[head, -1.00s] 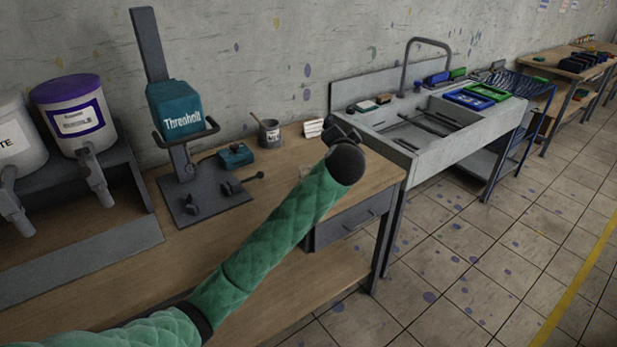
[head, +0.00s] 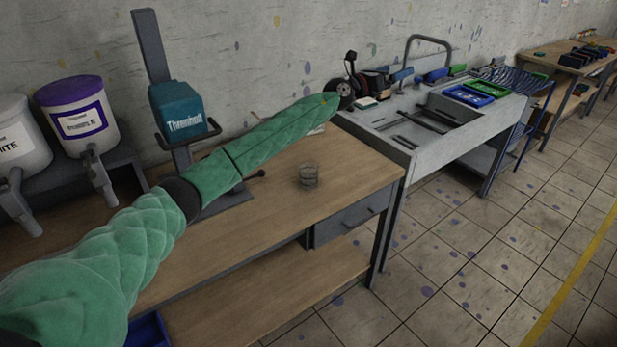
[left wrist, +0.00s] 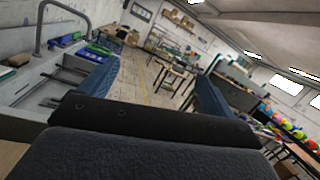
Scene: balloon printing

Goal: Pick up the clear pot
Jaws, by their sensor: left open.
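The clear pot (head: 309,176) is a small see-through cup standing upright and empty-looking on the wooden bench, near its right part. My left arm reaches across the bench behind it. My left gripper (head: 385,76) is beyond the pot, up and to the right, over the back of the grey sink unit and apart from the pot. It is open, with its two blue fingers spread in the left wrist view (left wrist: 155,78) and nothing visible between them. The pot does not show in the left wrist view. My right gripper is not in view.
A teal printing stand (head: 178,108) and white tubs with taps (head: 77,115) stand on the bench's left. The sink unit (head: 440,140) holds blue and green trays (head: 488,88). The bench top around the pot is clear. My arm hides part of the bench's back.

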